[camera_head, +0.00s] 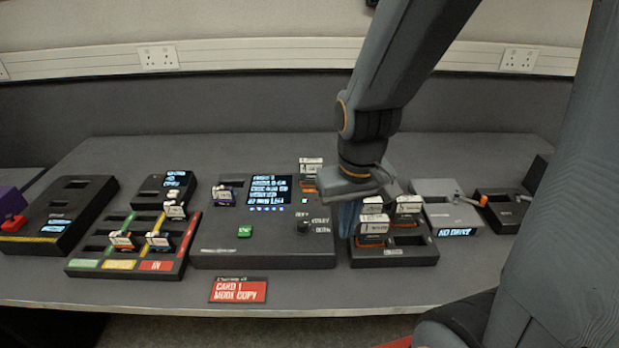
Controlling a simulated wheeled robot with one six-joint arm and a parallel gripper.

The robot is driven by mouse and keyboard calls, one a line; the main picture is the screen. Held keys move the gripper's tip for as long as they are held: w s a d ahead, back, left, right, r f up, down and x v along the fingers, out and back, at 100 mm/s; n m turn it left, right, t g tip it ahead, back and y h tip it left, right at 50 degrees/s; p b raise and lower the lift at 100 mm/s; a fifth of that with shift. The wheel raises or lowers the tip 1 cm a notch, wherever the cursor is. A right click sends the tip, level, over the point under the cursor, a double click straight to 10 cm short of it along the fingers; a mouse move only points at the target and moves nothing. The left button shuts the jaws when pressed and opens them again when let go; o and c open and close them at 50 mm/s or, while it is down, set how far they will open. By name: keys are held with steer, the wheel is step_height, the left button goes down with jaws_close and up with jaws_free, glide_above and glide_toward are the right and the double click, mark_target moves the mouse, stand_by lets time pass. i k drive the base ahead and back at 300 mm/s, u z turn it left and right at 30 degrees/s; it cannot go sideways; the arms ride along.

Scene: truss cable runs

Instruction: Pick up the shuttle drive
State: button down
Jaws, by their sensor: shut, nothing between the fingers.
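Several small white-labelled drives stand in slots; their labels are too small to read, so I cannot tell which is the shuttle drive. A front drive with an orange band (372,230) and another at its right (407,207) stand in a black rack (395,259). My gripper (347,222) points down just left of the front drive, at the rack's left edge. Its blue fingers are shut and hold nothing. I cannot tell if they touch the rack. A grey dock (440,215) at the right shows "NO DRIVE".
A black console (270,245) with a lit screen stands left of the rack, with drives at its top corners. A sorting tray (130,245) with several drives stands further left. A red card (238,290) lies in front. The front table strip is mostly clear.

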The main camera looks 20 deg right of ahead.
mark_target(308, 168)
steer(key=z, duration=3.15)
steer(key=k, duration=1.45)
steer(key=u, duration=1.5)
steer(key=i, duration=0.5)
steer(key=u, duration=0.05)
